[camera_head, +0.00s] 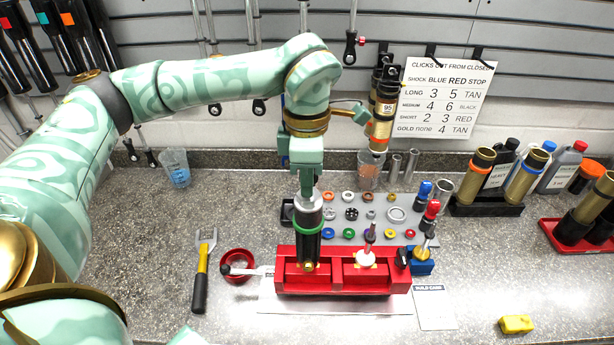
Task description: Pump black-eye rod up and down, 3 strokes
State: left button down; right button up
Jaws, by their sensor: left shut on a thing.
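My left gripper (306,188) points straight down over the red vise block (345,284) and is shut at the top of a dark shock body with a green band (307,228). The body stands upright in the left bay of the block, with a silver upper end. The black-eye rod cannot be made out separately; the fingers hide whatever they grip at the top of the body. My right gripper is not in view.
A parts tray (343,228) with rings lies behind. The front right counter is mostly clear around a yellow block (516,324).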

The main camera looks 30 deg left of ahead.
pick_arm(q)
jog(key=shift+r+p, duration=3.2)
jog(key=shift+r, duration=0.15)
jog(key=shift+f, duration=0.15)
jog(key=shift+f+b, duration=1.85)
jog(key=shift+f, duration=1.15)
notch_tip(320, 180, up, 6)
jog(key=p, duration=0.5)
jog(key=shift+r+p, duration=0.15)
jog(key=shift+p, duration=0.2)
